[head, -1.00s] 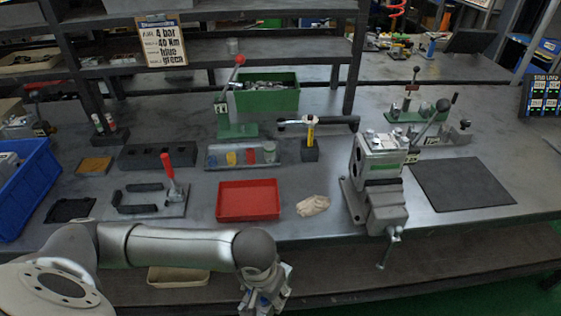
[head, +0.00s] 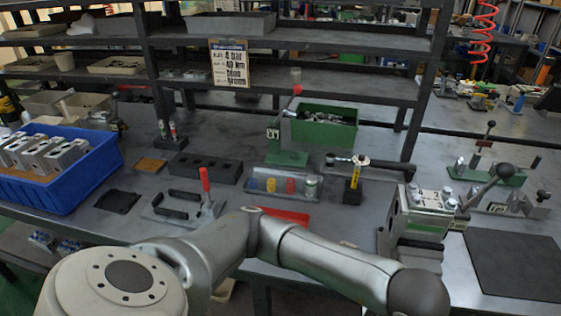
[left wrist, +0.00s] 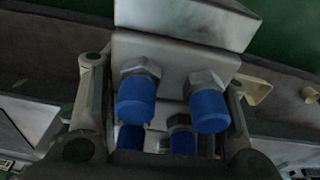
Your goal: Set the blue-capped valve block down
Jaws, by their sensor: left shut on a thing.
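The blue-capped valve block (left wrist: 170,60) fills the middle of the left wrist view. It is a grey metal block with several blue caps on hex fittings facing the camera. My left gripper (left wrist: 165,92) is shut on it, one finger at each side. In the head view my left arm crosses the lower middle and runs out at the bottom right, so its gripper and the held block are outside that view. My right gripper is in neither view.
A blue crate (head: 92,180) with several grey blocks stands at the left. A vise-like fixture (head: 425,215) with a block stands at the right, beside a dark mat (head: 515,265). My arm partly hides a red tray (head: 285,216). A toggle-clamp fixture (head: 185,212) stands left of it.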

